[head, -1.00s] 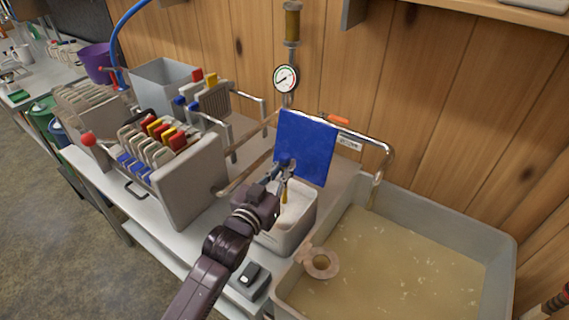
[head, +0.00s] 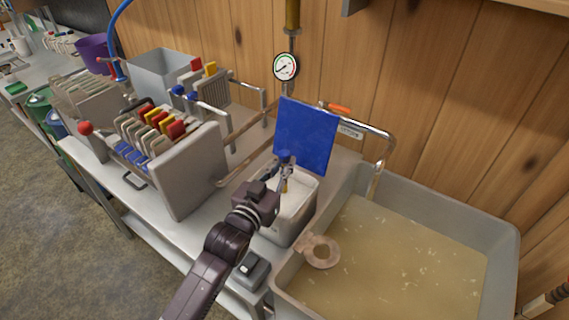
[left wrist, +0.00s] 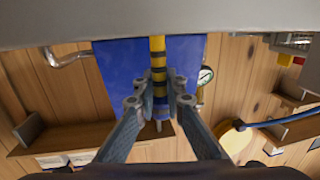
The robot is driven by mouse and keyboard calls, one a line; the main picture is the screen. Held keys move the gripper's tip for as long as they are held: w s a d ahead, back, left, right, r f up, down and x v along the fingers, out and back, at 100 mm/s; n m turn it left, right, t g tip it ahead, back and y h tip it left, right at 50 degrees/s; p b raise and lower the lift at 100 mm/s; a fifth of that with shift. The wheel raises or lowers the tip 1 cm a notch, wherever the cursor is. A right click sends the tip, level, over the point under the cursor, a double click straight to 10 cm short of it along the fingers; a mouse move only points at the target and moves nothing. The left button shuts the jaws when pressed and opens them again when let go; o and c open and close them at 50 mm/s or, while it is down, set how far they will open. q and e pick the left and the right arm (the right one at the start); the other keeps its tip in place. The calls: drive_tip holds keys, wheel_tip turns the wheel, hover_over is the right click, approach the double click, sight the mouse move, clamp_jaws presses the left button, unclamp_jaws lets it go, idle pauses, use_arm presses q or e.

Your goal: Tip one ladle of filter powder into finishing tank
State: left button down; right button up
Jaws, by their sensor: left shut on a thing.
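My left gripper (head: 284,172) is shut on the yellow and blue handle of the ladle (head: 285,187). It is over the open powder bin (head: 277,228), a grey box with white powder inside. The ladle's bowl is hidden. In the left wrist view the fingers (left wrist: 160,100) close around the handle (left wrist: 158,58), which stands upright between them. The bin's blue lid (head: 306,138) stands raised behind the gripper. The finishing tank (head: 440,205), a wide grey basin with cloudy tan liquid, is to the right. My right gripper is not in view.
A ring-shaped fitting (head: 321,251) sits at the tank's near left corner. A bent steel pipe (head: 380,140) with an orange handle runs behind the lid to the tank. A filter press (head: 185,170) stands left of the bin. A small scale-like device (head: 252,268) lies in front.

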use_arm(q)
drive_tip(key=shift+r, duration=0.2)
wheel_tip(320, 180, up, 16)
drive_tip(key=p, duration=1.5)
drive_tip(key=shift+f, duration=0.15)
idle(0.6)
